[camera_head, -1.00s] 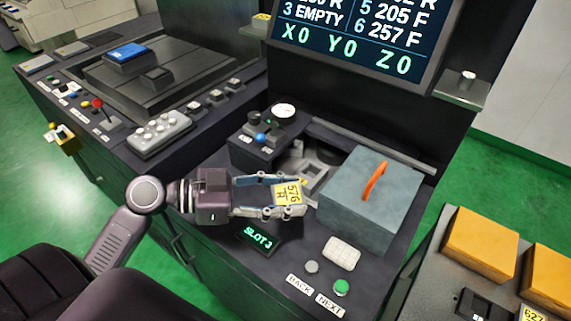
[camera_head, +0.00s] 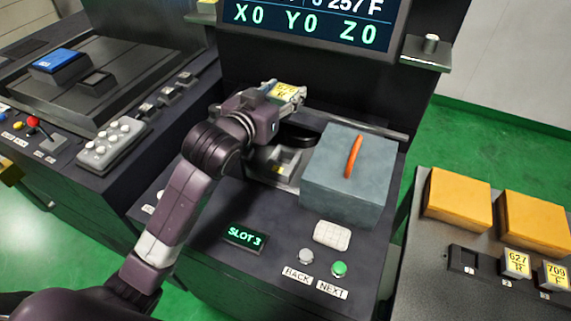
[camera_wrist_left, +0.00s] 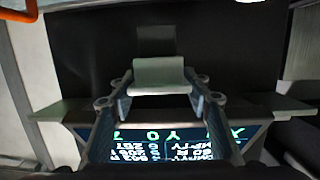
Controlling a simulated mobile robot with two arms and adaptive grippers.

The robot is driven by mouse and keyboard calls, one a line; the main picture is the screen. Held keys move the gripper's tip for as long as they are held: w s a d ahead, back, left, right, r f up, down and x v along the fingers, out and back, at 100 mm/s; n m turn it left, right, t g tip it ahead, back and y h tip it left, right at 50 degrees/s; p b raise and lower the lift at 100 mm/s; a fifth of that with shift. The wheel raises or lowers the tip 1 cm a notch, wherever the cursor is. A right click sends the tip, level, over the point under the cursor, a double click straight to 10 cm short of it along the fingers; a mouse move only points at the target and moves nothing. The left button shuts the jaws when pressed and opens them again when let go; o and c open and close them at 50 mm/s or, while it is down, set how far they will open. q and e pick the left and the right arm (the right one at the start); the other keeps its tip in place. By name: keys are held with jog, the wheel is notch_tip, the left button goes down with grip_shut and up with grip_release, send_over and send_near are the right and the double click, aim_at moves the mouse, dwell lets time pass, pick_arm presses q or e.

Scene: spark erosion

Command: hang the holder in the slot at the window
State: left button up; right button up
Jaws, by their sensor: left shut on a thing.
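My left gripper (camera_head: 287,94) is shut on the holder (camera_head: 283,90), a small piece with a yellow label. It is raised above the back of the console, beyond the window (camera_head: 264,172). In the left wrist view the holder (camera_wrist_left: 160,74) is a pale block between the two fingertips. The window is an opening left of the grey cover block, with metal slot parts inside. My wrist and forearm hide part of it. The right gripper is not in view.
The grey block (camera_head: 348,178) with an orange handle stands right of the window. A display (camera_head: 245,237) reads SLOT 3. The NEXT button (camera_head: 339,268) is green, beside the BACK button (camera_head: 306,256). A dark screen (camera_head: 310,22) rises behind. Orange blocks (camera_head: 458,199) lie at right.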

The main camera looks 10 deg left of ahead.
pick_arm(q)
jog(key=shift+w+d+r, duration=0.15)
jog(key=shift+w+r, duration=0.05)
jog(key=shift+r, duration=0.5)
jog(key=shift+y, duration=0.3)
jog(key=shift+f, duration=9.8)
jog(key=o, duration=1.4)
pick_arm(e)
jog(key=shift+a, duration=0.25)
pick_arm(q)
jog(key=shift+o, duration=0.2)
jog(key=shift+s, duration=0.1)
